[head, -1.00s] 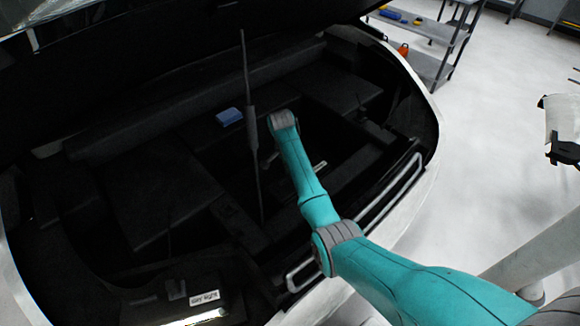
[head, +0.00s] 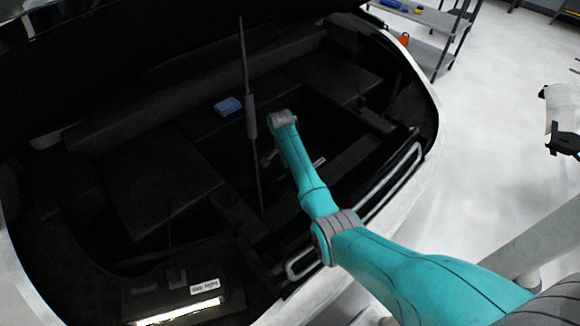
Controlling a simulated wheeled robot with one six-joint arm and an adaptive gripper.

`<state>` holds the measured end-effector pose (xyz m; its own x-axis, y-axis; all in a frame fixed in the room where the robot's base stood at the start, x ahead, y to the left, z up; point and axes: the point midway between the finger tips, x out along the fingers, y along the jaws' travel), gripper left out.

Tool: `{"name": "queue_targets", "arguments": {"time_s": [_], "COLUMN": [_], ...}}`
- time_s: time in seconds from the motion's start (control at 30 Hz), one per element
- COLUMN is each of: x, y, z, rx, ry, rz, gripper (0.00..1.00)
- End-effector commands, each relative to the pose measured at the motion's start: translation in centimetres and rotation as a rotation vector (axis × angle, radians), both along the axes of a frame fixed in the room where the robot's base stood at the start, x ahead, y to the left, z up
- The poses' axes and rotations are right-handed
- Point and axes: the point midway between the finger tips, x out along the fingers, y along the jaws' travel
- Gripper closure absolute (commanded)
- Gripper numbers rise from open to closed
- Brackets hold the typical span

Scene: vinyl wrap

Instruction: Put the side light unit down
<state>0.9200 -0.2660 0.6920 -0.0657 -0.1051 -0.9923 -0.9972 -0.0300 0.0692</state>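My teal arm reaches into the open, dark boot of a white car. My gripper (head: 268,158) is a small dark shape below the grey wrist joint, and its fingers cannot be made out. A short pale strip (head: 318,163) shows just right of my forearm, low in the boot well. It may be part of the side light unit, but I cannot tell, nor whether my gripper holds it. No part is clearly labelled as the side light unit. A unit with a white label reading "day light" (head: 205,286) and a bright lit strip (head: 180,312) lies at the lower left.
A thin dark upright rod (head: 250,110) stands close left of my wrist. A blue box (head: 228,106) lies on the boot floor behind it. The pale-framed boot sill (head: 390,190) runs under my arm. A grey shelf (head: 430,18) stands beyond the car at upper right.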

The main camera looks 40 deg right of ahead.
Motion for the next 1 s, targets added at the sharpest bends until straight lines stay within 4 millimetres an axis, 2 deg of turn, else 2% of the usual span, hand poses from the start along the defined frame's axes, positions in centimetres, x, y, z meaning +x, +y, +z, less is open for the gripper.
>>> {"name": "queue_targets", "arguments": {"time_s": [0.17, 0.27, 0.6, 0.73, 1.0], "x": [0.1, 0.2, 0.6, 0.7, 0.8], "y": [0.0, 0.2, 0.8, 1.1, 1.3], "z": [0.6, 1.8, 8.3, 10.2, 11.9], "rx": [-0.001, -0.001, -0.001, -0.001, 0.0], "ry": [-0.001, -0.003, -0.003, -0.002, 0.0], "rz": [0.0, 0.0, 0.0, 0.0, 0.0], "gripper": [0.58, 0.58, 0.58, 0.58, 0.58]}}
